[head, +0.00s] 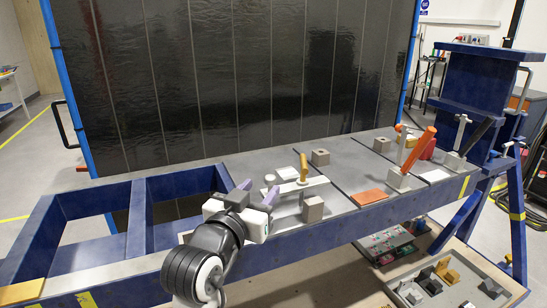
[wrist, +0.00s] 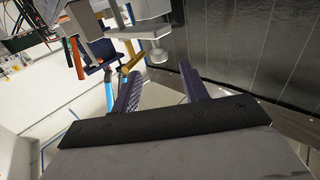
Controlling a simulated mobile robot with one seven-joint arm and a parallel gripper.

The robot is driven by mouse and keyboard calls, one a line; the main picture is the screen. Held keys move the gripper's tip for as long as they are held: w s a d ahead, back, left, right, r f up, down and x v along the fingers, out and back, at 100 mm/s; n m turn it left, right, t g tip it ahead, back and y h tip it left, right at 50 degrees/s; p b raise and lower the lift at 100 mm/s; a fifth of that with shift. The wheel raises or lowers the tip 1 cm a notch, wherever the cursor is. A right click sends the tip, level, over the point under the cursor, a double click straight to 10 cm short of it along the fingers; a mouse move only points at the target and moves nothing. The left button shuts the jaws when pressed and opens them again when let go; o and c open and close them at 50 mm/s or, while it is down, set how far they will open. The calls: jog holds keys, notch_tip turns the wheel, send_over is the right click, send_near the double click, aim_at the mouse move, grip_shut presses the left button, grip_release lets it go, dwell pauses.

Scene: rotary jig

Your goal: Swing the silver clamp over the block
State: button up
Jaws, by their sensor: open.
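The silver clamp (head: 312,186) is a pale flat bar with an upright yellow handle (head: 303,168), standing on the grey bench top. In the wrist view the silver bar (wrist: 140,31) shows ahead, with a round foot (wrist: 157,53) hanging under it and the yellow handle (wrist: 132,61) beside it. A grey block (head: 313,209) with a hole in its top stands just in front of the bar; the bar does not appear to lie over it. My gripper (head: 260,188) is left of the clamp, its purple fingers open and empty; they also show in the wrist view (wrist: 160,75).
Similar grey blocks (head: 320,157) (head: 382,144) stand farther right. An orange-handled clamp (head: 398,180) and a black-handled clamp (head: 455,161) stand at the right, with a flat orange plate (head: 369,197) nearby. Pale discs lie behind the bar. A dark panel (head: 230,80) closes the back.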

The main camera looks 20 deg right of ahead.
aim_at(268, 180)
jog(key=p+x, duration=0.1)
jog(key=x, duration=0.7)
jog(key=shift+d, duration=0.1)
jog(key=shift+c, duration=0.2)
grip_shut()
